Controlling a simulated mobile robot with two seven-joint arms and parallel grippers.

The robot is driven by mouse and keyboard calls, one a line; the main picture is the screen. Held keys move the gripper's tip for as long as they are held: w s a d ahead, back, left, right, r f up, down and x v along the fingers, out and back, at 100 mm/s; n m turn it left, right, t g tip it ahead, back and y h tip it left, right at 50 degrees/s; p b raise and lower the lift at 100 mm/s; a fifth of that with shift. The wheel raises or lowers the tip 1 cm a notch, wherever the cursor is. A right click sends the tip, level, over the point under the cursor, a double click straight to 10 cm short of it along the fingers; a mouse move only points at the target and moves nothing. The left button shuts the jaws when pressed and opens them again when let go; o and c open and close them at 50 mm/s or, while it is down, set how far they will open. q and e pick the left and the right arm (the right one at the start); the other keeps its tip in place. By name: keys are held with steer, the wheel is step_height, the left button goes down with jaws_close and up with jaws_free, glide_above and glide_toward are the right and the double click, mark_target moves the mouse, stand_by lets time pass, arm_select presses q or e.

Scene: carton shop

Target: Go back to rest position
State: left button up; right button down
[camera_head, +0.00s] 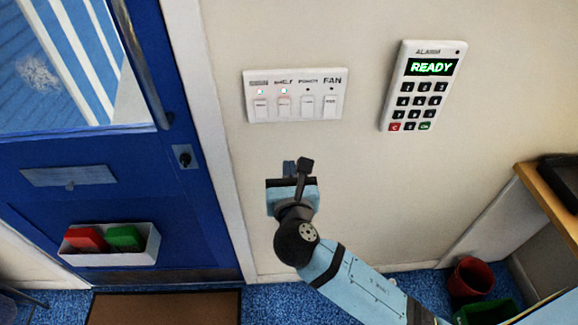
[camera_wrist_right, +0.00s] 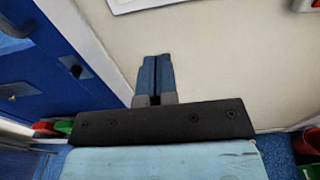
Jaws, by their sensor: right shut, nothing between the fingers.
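My right gripper (camera_head: 290,168) is in front of the cream wall, a little below the white switch panel (camera_head: 296,96). Its two blue fingers are together with nothing between them, and they also show in the right wrist view (camera_wrist_right: 154,78). The panel has several rocker switches under printed labels, including FAN at the right end. The two left switches have lit indicators; the lamps of the others look dark. A white alarm keypad (camera_head: 421,86) hangs to the right and its display reads READY in green. My left gripper is not in view.
A blue door (camera_head: 90,180) with a window and handle stands at left, with a white bin (camera_head: 110,258) holding red and green items. A brown mat (camera_head: 165,306) lies below. A wooden shelf (camera_head: 550,190), a red bin (camera_head: 471,277) and a green bin (camera_head: 487,311) are at right.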

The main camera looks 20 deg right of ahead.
stand_by(0.3)
steer(key=s+d+f+m+g+y, duration=0.1)
steer(key=s+f+m+g+y, duration=0.1)
steer(key=s+f+m, duration=0.3)
steer(key=s+d+f+m+g+y, duration=0.1)
steer(key=s+f+m, duration=0.5)
steer(key=f+m, duration=0.6)
steer(key=s+d+f+m+g+y, duration=0.2)
steer(key=s+f+m+y, duration=0.3)
steer(key=f+m, duration=0.3)
steer(key=s+m, duration=0.1)
steer(key=m, duration=0.3)
steer(key=shift+f+m+g, duration=0.3)
steer(key=shift+f+g, duration=0.1)
